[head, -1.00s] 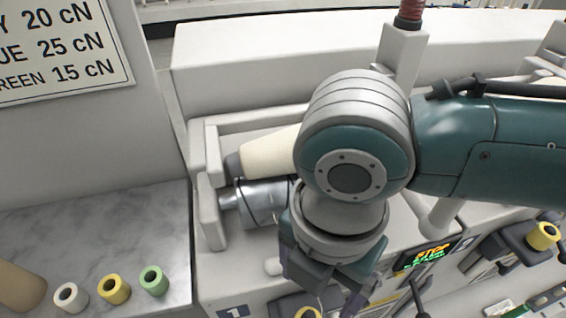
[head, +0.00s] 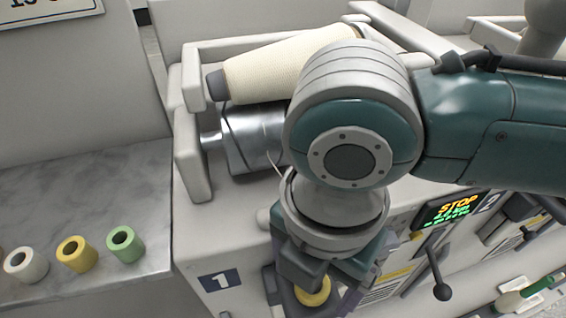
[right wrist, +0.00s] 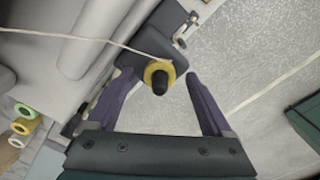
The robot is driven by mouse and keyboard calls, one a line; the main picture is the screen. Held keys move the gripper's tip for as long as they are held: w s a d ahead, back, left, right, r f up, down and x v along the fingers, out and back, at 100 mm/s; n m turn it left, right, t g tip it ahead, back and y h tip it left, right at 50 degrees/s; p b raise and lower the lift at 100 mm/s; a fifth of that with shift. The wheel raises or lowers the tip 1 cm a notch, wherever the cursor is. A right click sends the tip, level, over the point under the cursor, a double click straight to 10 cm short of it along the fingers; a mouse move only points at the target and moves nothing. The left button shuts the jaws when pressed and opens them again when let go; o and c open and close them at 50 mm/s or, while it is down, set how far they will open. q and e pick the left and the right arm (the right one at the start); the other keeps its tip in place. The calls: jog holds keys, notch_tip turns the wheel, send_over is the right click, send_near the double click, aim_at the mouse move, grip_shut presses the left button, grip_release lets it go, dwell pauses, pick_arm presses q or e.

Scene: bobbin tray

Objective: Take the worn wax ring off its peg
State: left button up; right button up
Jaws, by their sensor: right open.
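The worn wax ring is yellow (head: 313,291) and sits on a dark peg at the front of unit 1. The right wrist view shows it face-on (right wrist: 158,72), with the black peg end (right wrist: 160,87) through its middle. My right gripper (head: 312,298) is open, its two dark purple fingers on either side of the ring; in the right wrist view (right wrist: 160,85) gaps show between each finger and the ring. The gripper partly hides the peg in the head view. My left gripper is out of view.
White (head: 26,265), yellow (head: 77,253) and green (head: 125,245) rings stand on the marble ledge (head: 95,200) at left. A cream yarn cone (head: 280,70) lies above a metal drum (head: 250,135). A thread (right wrist: 85,42) runs near the peg. A black-knobbed lever (head: 441,290) is at right.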

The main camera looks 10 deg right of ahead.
jog(key=shift+r, duration=0.1)
grip_shut()
dwell(0.6)
